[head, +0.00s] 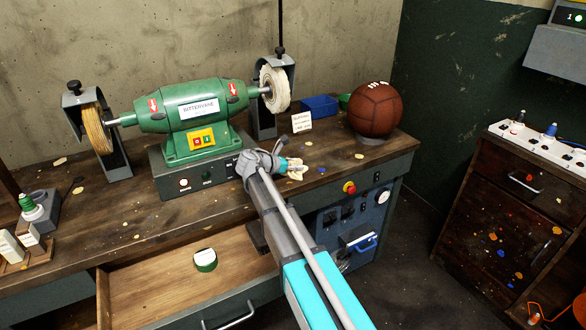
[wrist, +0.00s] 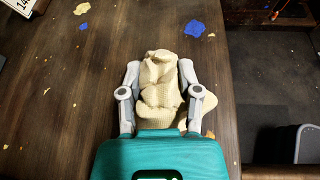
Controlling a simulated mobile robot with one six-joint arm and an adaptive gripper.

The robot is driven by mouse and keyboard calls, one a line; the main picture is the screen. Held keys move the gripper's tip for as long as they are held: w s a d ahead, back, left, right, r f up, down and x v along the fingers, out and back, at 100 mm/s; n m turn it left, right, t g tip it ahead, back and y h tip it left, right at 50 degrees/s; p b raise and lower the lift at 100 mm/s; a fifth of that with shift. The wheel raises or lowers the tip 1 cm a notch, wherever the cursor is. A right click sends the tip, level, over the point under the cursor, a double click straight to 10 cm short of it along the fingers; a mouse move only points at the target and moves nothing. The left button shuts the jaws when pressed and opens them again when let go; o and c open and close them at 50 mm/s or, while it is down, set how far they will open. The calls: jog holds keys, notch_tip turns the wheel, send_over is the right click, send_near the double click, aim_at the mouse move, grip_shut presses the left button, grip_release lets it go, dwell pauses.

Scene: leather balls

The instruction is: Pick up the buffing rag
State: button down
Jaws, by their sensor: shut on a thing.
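The buffing rag (wrist: 160,82) is a crumpled cream cloth. In the wrist view it sits between the two grey fingers of my gripper (wrist: 160,92), which is shut on it. In the head view the rag (head: 296,171) shows as a small pale bundle at the tip of my gripper (head: 288,166), over the bench top to the right of the green buffing machine. I cannot tell whether the rag touches the wood. Part of it is hidden behind the gripper's teal body.
The green buffing machine (head: 190,110) with its two wheels stands left on the bench (head: 130,215). A brown leather ball (head: 376,112), a small white card (head: 301,122) and a blue tray (head: 320,105) are behind the rag. An open drawer (head: 150,290) juts out at the front left.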

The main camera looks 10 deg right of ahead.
jog(key=shift+r, duration=0.1)
dwell(0.3)
notch_tip(320, 180, up, 3)
jog(key=p, duration=0.3)
jog(key=s+r+p, duration=0.9)
jog(key=s+p, duration=0.1)
jog(key=s, duration=0.4)
jog(key=shift+d+r, duration=0.2)
jog(key=shift+r, duration=0.2)
jog(key=shift+a, duration=0.1)
dwell(0.4)
